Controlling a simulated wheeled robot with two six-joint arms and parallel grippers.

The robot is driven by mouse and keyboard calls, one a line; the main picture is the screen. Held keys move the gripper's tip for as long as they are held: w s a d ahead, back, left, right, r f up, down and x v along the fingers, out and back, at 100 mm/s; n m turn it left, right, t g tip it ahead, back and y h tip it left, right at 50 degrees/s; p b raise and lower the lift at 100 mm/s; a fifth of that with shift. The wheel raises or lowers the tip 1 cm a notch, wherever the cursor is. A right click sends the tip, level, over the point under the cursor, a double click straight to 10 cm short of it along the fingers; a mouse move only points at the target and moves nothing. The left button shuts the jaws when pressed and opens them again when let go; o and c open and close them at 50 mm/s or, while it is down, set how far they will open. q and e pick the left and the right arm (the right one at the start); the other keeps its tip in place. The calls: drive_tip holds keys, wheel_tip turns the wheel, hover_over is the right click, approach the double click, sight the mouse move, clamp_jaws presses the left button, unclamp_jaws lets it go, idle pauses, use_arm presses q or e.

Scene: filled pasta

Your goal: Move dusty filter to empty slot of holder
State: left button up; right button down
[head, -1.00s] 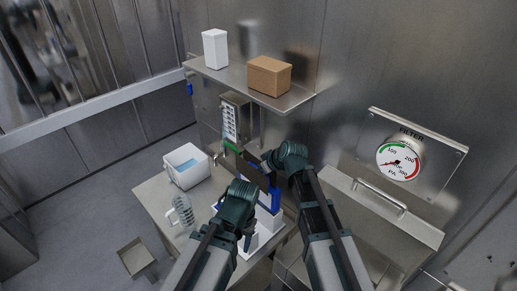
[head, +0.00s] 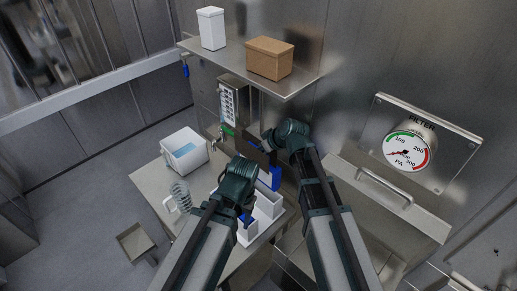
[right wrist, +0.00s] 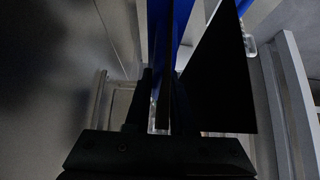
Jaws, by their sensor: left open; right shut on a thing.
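My right gripper (right wrist: 160,105) is shut on a thin upright panel, seen edge-on between its fingers in the right wrist view. A dark flat panel (right wrist: 225,75) shows just right of the fingers; it looks like the dusty filter, and a dark panel (head: 261,157) also shows beside the right wrist in the head view. I cannot tell whether blue parts (head: 275,178) belong to it. The white holder (head: 268,206) stands at the bench's front right, partly hidden by my arms; its slots are not clear. My left gripper (head: 245,215) is open over the holder's left side.
A white tub (head: 184,151) with blue contents and a clear jug (head: 181,197) stand on the bench (head: 150,180) at left. A shelf (head: 262,78) above carries a white box (head: 211,28) and a brown box (head: 270,58). A pressure gauge (head: 405,152) is on the right wall.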

sight(261, 157)
drive_tip(key=shift+f+b, duration=2.2)
drive_tip(key=shift+f, duration=0.3)
wheel_tip(261, 157, down, 12)
drive_tip(key=b, duration=1.1)
drive_tip(key=shift+b, duration=0.4)
idle(3.5)
